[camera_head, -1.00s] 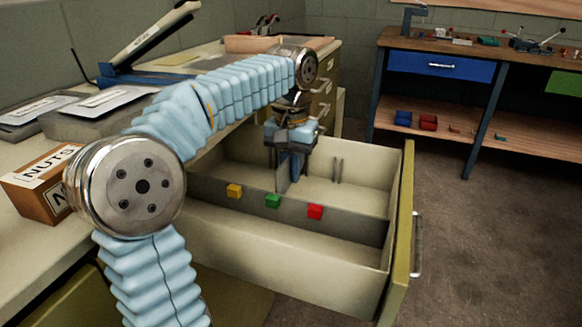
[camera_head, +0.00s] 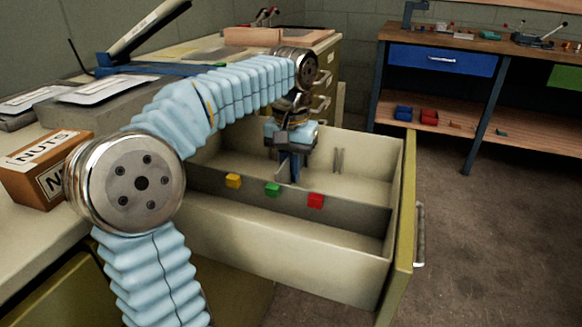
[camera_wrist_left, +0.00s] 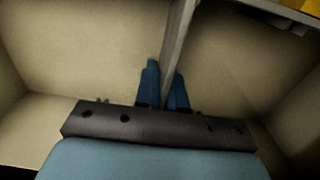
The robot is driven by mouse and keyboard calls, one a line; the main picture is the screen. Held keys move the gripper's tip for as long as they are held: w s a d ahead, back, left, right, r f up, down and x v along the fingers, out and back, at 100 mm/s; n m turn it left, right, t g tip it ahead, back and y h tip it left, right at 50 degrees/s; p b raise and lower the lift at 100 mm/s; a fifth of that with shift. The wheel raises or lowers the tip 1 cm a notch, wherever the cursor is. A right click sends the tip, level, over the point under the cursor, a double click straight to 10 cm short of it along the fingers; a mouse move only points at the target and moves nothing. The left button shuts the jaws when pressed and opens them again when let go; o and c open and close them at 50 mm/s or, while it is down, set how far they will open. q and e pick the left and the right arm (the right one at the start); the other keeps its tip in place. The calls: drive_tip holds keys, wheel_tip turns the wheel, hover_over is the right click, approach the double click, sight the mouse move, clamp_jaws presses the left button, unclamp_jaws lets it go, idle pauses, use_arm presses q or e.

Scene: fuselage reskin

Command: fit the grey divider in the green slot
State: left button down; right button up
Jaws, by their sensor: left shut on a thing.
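The open drawer (camera_head: 300,262) has a long grey partition (camera_head: 355,212) along it. A green marker (camera_head: 272,189) sits on the partition between a yellow marker (camera_head: 233,181) and a red marker (camera_head: 316,200). My left gripper (camera_head: 291,172) points down inside the drawer's rear compartment, behind the green marker. It is shut on the thin grey divider, which stands between the two blue fingers in the left wrist view (camera_wrist_left: 178,45). In the head view the fingers and partition hide most of the divider. I cannot tell whether its end is in the green slot. My right gripper is not in view.
Two thin upright rails (camera_head: 339,160) stand on the drawer's far wall, right of my gripper. The drawer front (camera_head: 400,230) bounds the right side. A box of nuts (camera_head: 45,170) is on the counter at left. A workbench (camera_head: 480,55) stands behind.

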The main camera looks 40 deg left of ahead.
use_arm(q)
drive_tip(key=shift+f+b, duration=0.35)
drive_tip(key=shift+f, duration=0.25)
drive_tip(key=c, duration=1.1)
unclamp_jaws()
drive_tip(key=shift+r, duration=0.1)
drive_tip(key=shift+c, duration=0.2)
wheel_tip(320, 180, up, 14)
drive_tip(key=p, duration=0.4)
